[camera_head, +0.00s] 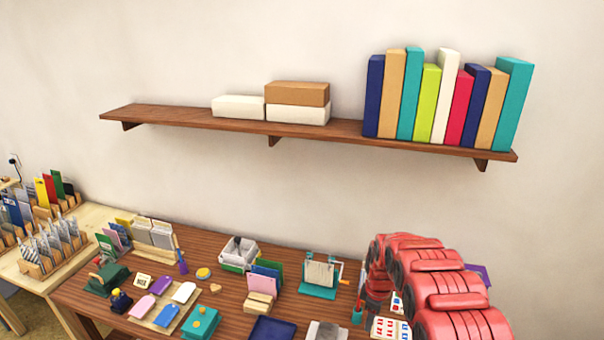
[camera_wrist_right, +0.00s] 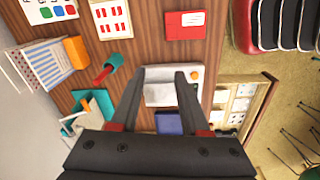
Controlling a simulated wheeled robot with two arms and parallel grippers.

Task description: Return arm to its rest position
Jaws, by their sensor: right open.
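My right arm (camera_head: 440,285), red and ribbed, reaches in from the bottom right of the head view and bends down over the right part of the brown table (camera_head: 80,294). Its gripper is mostly hidden behind the arm there. In the right wrist view my right gripper (camera_wrist_right: 160,75) is open, with two dark fingers apart and nothing held. A grey-white device (camera_wrist_right: 158,94) with an orange knob shows beyond and between the fingers; the gap to it is hard to judge. My left gripper is in neither view.
The table holds a teal box (camera_head: 201,324), a dark blue tray (camera_head: 270,330), a card stand (camera_head: 320,274) and a green-handled stamp (camera_head: 108,278). A wooden shelf (camera_head: 190,117) with books (camera_head: 445,95) and boxes is on the wall above. The wall between is clear.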

